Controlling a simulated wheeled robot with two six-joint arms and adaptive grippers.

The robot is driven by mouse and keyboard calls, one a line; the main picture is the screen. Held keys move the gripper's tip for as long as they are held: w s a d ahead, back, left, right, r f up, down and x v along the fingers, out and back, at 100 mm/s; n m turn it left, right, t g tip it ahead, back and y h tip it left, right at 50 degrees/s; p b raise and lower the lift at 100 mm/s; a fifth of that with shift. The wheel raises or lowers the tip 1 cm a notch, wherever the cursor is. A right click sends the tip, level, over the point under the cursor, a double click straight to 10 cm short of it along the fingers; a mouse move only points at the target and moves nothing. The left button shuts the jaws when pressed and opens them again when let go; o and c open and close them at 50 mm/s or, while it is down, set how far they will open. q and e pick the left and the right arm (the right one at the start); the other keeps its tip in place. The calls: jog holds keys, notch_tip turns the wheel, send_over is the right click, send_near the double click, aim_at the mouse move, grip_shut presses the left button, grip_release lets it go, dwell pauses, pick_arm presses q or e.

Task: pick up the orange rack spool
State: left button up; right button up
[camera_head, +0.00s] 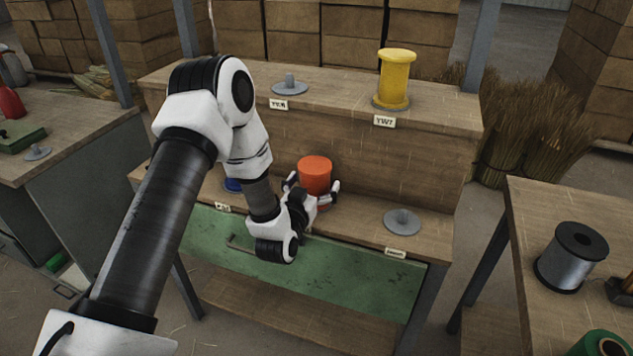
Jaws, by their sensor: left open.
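The orange spool (315,174) stands upright on the lower shelf of the wooden rack, near the middle. My left gripper (316,196) is open, with one finger to the left of the spool and the other to its right. The gripper hides the spool's lower part, and I cannot tell whether the fingers touch it. My right gripper is not in view.
A yellow spool (394,78) stands on the upper shelf, beside an empty grey holder (290,87). Another empty holder (402,221) is on the lower shelf at right. A blue item (232,185) is partly hidden behind my arm. A grey spool (573,257) stands on the right table.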

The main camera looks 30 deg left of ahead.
pick_arm(q)
jog(key=shift+w+a, duration=0.1)
jog(key=shift+a, duration=0.1)
jog(key=shift+d, duration=0.1)
jog(key=c, duration=1.2)
jog(key=shift+w+r, duration=0.1)
jog(key=shift+r, duration=0.05)
